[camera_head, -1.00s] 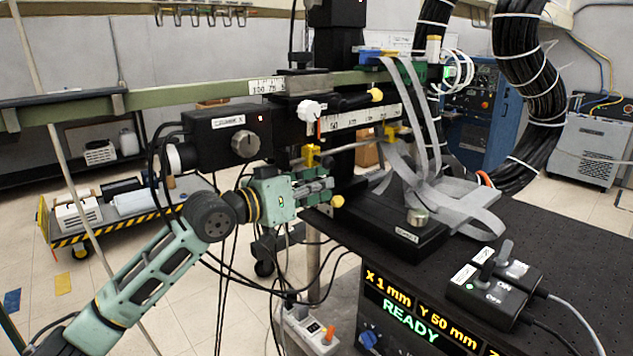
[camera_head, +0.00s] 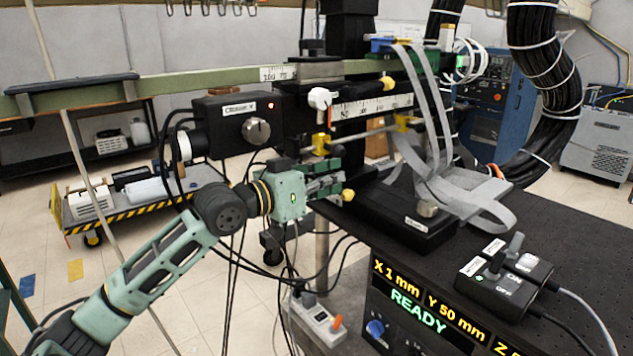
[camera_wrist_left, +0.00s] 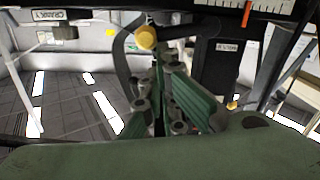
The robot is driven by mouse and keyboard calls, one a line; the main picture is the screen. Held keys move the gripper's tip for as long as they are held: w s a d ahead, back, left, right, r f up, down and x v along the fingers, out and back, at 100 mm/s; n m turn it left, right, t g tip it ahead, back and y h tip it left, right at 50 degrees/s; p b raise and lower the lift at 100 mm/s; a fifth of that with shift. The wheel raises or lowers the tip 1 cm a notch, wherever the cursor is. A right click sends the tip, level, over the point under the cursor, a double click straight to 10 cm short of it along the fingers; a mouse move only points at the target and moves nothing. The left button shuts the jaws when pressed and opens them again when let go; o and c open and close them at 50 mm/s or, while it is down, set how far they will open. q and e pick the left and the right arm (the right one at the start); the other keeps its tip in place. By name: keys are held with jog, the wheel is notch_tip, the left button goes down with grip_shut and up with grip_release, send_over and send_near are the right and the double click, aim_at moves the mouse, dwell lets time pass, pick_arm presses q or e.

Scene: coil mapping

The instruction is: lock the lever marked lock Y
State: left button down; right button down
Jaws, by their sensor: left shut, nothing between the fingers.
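My left gripper (camera_head: 338,184) is shut and empty, below the scaled rail of the stage. A round yellow knob (camera_head: 348,194) is just beyond its fingertips; I cannot tell if they touch. In the left wrist view the fingers (camera_wrist_left: 172,62) point up the picture, with the yellow knob (camera_wrist_left: 146,38) at their tips, slightly left. Another yellow knob (camera_head: 385,81) sits higher right. No lock Y marking is readable, so I cannot tell which lever bears it. My right gripper is not in view.
A black crank box (camera_head: 240,124) with a silver knob hangs above my left wrist. Grey ribbon cables (camera_head: 430,150) drape over the stage at right. A switch box (camera_head: 503,283) and a display reading READY (camera_head: 418,312) are at lower right. Thin black cables hang near my forearm.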

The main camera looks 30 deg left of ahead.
pick_arm(q)
jog(key=v, duration=1.1)
jog(key=shift+s+a, duration=0.15)
jog(key=shift+s, duration=0.25)
dwell(0.4)
